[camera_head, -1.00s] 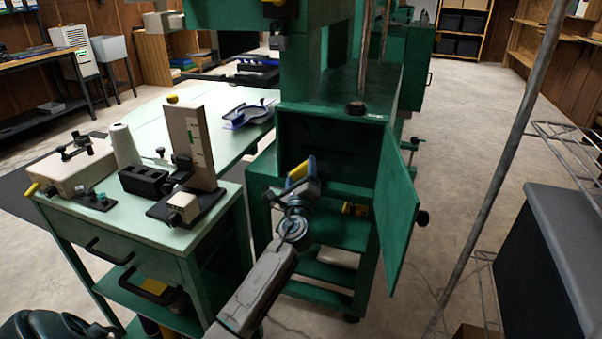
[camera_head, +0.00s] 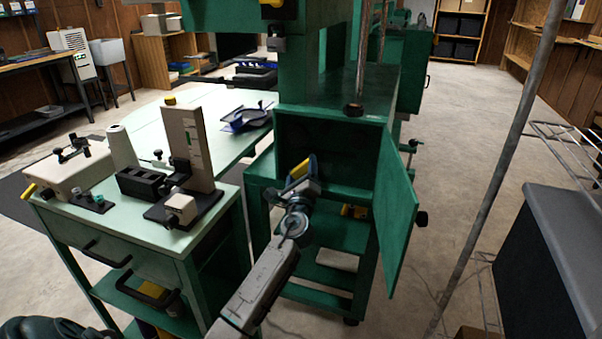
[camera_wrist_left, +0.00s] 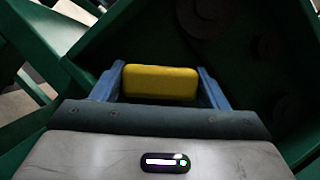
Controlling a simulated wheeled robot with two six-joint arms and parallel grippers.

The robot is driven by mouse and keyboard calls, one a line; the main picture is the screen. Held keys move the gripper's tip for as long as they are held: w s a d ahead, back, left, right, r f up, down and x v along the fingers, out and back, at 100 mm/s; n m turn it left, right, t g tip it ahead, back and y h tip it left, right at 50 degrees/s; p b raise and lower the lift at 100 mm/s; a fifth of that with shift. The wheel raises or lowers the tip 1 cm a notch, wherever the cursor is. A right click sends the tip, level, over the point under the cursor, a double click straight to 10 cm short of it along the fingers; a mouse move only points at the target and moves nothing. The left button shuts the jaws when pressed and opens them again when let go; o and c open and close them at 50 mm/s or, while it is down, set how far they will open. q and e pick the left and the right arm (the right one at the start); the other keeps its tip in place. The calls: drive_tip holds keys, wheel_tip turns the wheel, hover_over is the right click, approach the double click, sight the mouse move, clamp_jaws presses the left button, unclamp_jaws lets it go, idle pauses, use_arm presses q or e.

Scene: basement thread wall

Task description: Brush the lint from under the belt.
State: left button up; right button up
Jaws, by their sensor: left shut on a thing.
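My left gripper (camera_head: 303,172) reaches into the open mouth of the green machine cabinet (camera_head: 262,172). It is shut on a yellow block-shaped piece, probably the brush (camera_head: 298,170). In the left wrist view the yellow piece (camera_wrist_left: 160,83) sits between the two blue fingers. Beyond it, dark round wheel shapes (camera_wrist_left: 270,45) show faintly on the cabinet's inner wall. I cannot make out the belt or any lint in the shadow. My right gripper is not in view.
The cabinet door (camera_head: 394,205) stands open to the right of my arm. A green cart (camera_head: 110,215) with tools and a thread cone (camera_head: 122,147) stands close on the left. A grey pole (camera_head: 495,180) and dark bench (camera_head: 565,250) are at right.

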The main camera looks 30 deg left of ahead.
sight(350, 167)
use_arm(q)
drive_tip(key=shift+w+d+b, duration=0.15)
drive_tip(key=shift+w+d, duration=0.15)
drive_tip(key=shift+d, duration=0.85)
drive_tip(key=shift+w+d+b, duration=0.15)
drive_tip(key=shift+w+d, duration=0.15)
drive_tip(key=shift+d, duration=0.8)
drive_tip(key=shift+w+d+b, duration=0.15)
drive_tip(key=shift+w+d, duration=0.15)
drive_tip(key=shift+d, duration=0.85)
drive_tip(key=shift+w+d+b, duration=0.25)
drive_tip(key=shift+d+b, duration=0.05)
drive_tip(key=shift+d, duration=0.8)
drive_tip(key=shift+w+d+b, duration=0.3)
drive_tip(key=shift+d, duration=0.85)
drive_tip(key=shift+w+d+b, duration=0.25)
drive_tip(key=shift+d+b, duration=0.05)
drive_tip(key=shift+d, duration=0.8)
drive_tip(key=shift+a+r, duration=0.1)
drive_tip(key=shift+r, duration=0.05)
